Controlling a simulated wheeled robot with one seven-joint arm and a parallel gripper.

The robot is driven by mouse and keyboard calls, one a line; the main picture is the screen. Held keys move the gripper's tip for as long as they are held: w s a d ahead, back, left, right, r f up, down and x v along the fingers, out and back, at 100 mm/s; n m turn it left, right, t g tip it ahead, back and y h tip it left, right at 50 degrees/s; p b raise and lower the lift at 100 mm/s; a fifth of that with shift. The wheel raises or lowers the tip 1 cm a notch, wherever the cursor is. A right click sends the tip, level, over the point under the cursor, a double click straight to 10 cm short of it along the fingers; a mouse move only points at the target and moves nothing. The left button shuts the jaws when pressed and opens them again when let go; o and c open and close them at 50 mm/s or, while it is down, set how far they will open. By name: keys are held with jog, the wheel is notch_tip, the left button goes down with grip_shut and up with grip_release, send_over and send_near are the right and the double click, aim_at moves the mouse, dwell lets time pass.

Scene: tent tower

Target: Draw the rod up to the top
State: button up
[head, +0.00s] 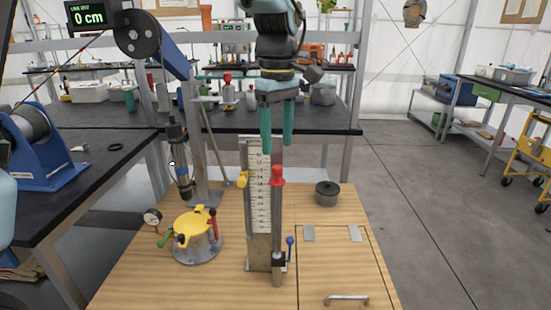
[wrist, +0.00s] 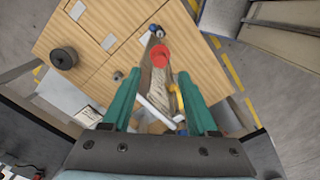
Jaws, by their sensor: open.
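In the wrist view the red knob (wrist: 160,56) appears centred just beyond the gap between my open fingers (wrist: 160,76). Nothing is between the fingers. The wrist view shows the rod only partly, under its knob.
A yellow knob (head: 242,180) and a blue-knobbed lever (head: 290,243) sit beside the scale. A yellow-topped device (head: 196,228) with a gauge stands left, a dark round pot (head: 327,193) right. A display (head: 90,17) reads 0 cm.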

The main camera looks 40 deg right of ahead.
aim_at(277, 167)
notch_tip(277, 167, down, 6)
jog(key=shift+r+p, duration=0.1)
jog(key=shift+p, duration=0.3)
grip_shut()
dwell(0.3)
dwell(1.0)
